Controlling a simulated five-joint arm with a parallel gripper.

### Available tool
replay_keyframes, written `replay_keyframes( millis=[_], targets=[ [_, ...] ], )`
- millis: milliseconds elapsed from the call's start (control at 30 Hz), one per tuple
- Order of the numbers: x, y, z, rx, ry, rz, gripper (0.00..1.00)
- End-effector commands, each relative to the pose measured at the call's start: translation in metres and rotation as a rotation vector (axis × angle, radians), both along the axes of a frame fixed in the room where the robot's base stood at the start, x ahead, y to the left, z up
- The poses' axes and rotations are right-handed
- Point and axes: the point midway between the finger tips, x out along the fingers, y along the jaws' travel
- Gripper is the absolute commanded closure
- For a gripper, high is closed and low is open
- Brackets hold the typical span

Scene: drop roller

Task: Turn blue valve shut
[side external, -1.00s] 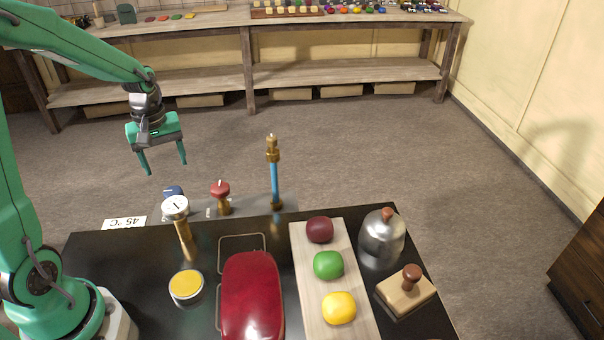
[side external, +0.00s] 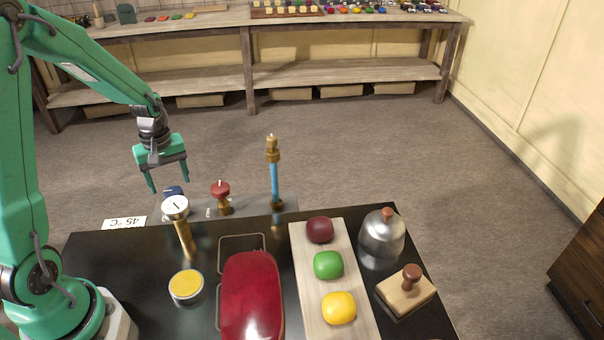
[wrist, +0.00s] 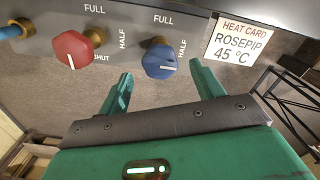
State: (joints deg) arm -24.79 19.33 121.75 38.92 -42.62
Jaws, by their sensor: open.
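The blue valve (wrist: 159,61) is a faceted knob on a grey panel in the wrist view. In the side view the blue valve (side external: 171,191) is partly hidden behind a gauge. My gripper (side external: 168,186) is open and empty, with its fingers pointing down close above the blue valve. In the wrist view the fingertips of my gripper (wrist: 160,70) lie to either side of the knob. I cannot tell whether they touch it.
A red valve (wrist: 74,49) sits beside the blue one, its mark near SHUT. A dial gauge (side external: 176,208) stands just in front. A blue-and-brass column (side external: 275,180) rises further right.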

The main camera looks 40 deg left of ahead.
Motion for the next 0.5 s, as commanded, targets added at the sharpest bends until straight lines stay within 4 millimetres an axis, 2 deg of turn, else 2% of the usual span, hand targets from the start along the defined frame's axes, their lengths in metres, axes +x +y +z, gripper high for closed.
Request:
replay_keyframes(
  millis=[200, 500],
  targets=[
    [0.000, 0.000, -0.022, -0.001, 0.001, 0.000, 0.34],
    [0.000, 0.000, -0.031, 0.000, 0.000, 0.000, 0.34]
  ],
)
